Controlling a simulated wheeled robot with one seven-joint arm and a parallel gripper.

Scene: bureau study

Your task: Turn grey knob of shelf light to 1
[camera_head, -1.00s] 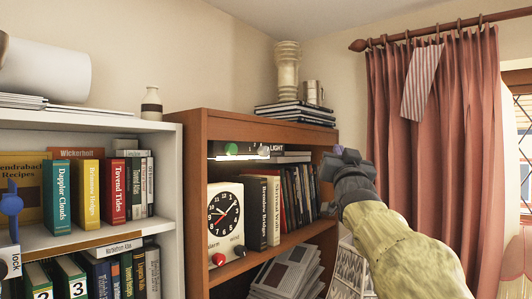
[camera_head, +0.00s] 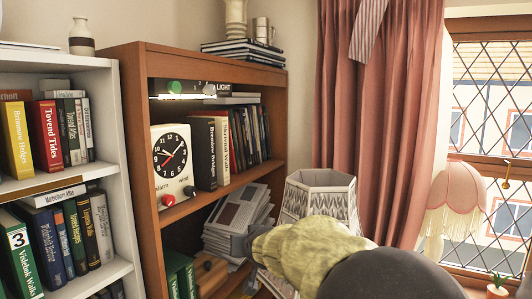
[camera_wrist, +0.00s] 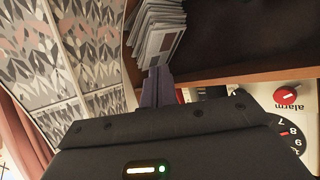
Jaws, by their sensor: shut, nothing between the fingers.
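The shelf light (camera_head: 181,96) is a lit white strip under the top board of the brown bookcase. Its dark panel carries a green knob (camera_head: 174,87), a grey knob (camera_head: 209,89) and a "LIGHT" label; the grey knob's setting is too small to read. My gripper is low in front of the bookcase, well below and right of the knobs, and partly hidden by my arm in the head view. In the wrist view my gripper (camera_wrist: 157,88) is shut and empty, its dark fingers pointing towards a stack of papers (camera_wrist: 156,35). The knobs are not in the wrist view.
A clock (camera_head: 170,153) with red and dark knobs and several books stand on the shelf below the light. A patterned lampshade (camera_head: 318,196) is beside the bookcase, close to my arm. A white bookcase (camera_head: 108,150) stands left. A pink lamp (camera_head: 452,195) is by the window.

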